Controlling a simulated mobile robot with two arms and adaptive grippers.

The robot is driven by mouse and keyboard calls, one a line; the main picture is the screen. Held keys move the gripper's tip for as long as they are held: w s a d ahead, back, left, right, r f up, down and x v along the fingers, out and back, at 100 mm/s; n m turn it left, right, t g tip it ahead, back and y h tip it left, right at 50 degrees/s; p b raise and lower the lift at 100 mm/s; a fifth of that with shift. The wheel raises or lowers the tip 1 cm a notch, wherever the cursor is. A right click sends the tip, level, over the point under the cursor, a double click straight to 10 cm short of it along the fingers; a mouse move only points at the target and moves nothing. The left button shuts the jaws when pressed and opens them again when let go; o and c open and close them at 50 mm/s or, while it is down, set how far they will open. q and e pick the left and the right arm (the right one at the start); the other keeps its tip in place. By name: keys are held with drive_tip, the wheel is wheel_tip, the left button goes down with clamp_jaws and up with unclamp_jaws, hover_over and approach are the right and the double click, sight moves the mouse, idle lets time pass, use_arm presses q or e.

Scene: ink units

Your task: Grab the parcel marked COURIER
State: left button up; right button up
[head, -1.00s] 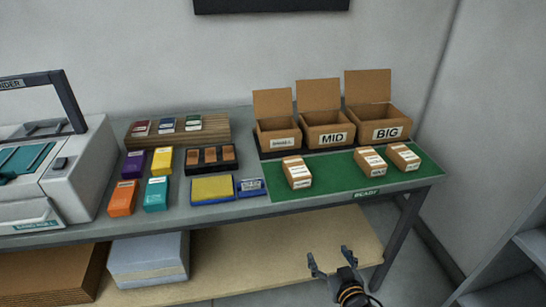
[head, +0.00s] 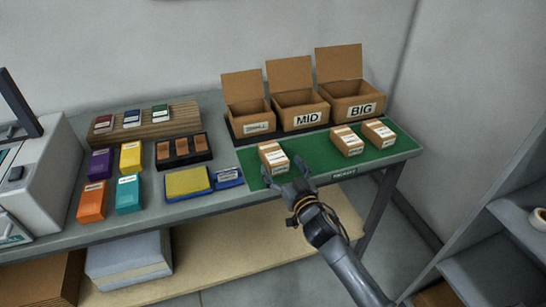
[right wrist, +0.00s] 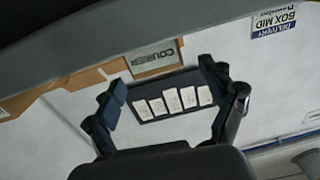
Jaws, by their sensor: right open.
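Three brown parcels with white labels stand on the green mat (head: 310,169): a left parcel (head: 273,157), a middle parcel (head: 347,140) and a right parcel (head: 379,133). Their labels are too small to read in the head view. My right gripper (head: 286,176) is open and empty, just in front of the left parcel. In the right wrist view, which is upside down, a parcel marked COURIER (right wrist: 154,58) shows beyond the spread fingers (right wrist: 162,80), apart from them. By position it appears to be the left parcel. My left gripper is out of view.
Open boxes labelled MID (head: 306,117) and BIG (head: 361,108), plus a smaller one (head: 257,126), stand behind the mat. A grey shelf unit (head: 490,245) stands right.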

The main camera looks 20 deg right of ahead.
sight(276, 157)
drive_tip(key=w, duration=0.4)
drive_tip(key=shift+w+a+f, duration=0.2)
drive_tip(key=shift+w+f, duration=0.1)
drive_tip(key=shift+w, duration=0.1)
drive_tip(key=shift+r, duration=0.1)
drive_tip(key=c, duration=1.4)
